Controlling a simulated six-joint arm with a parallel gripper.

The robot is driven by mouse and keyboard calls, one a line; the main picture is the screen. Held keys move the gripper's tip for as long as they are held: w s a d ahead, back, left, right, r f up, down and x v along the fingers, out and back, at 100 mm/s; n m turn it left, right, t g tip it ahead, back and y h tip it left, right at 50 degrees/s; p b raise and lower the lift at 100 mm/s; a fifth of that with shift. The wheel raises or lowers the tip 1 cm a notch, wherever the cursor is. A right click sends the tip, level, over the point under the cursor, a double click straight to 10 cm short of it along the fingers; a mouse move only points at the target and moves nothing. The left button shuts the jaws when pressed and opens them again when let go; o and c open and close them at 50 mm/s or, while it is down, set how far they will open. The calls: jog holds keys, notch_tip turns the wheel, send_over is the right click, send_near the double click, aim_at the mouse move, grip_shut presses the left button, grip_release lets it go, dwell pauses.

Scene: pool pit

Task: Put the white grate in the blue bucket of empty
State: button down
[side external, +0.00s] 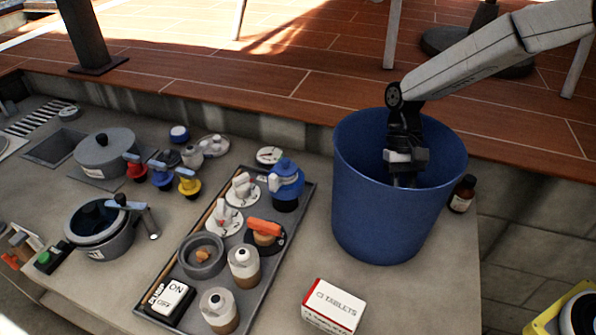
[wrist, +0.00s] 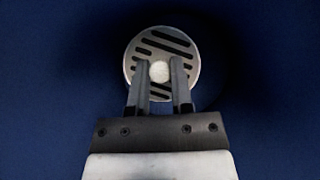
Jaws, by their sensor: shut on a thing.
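The blue bucket (side external: 380,225) stands upright at the right of the counter, and its blue inside fills the wrist view (wrist: 60,90). My gripper (side external: 404,178) reaches down through the bucket's open top. In the wrist view my gripper (wrist: 160,64) is shut on the white grate (wrist: 160,72), a round pale disc with dark slots and a white raised middle. The two fingers lie on either side of that middle. The near bucket wall hides the grate in the side view. I cannot tell whether the grate touches the bucket floor.
A grey tray (side external: 188,285) with several valves and fittings lies left of the bucket. A tablets box (side external: 332,305) is in front, and a brown bottle (side external: 462,194) stands close at the bucket's right. Pots and coloured valves crowd the left. A wooden deck edge rises behind.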

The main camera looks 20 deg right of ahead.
jog(key=shift+f, duration=0.25)
jog(key=shift+f, duration=4.9)
jog(key=shift+f, duration=0.15)
jog(key=c, duration=0.5)
grip_release()
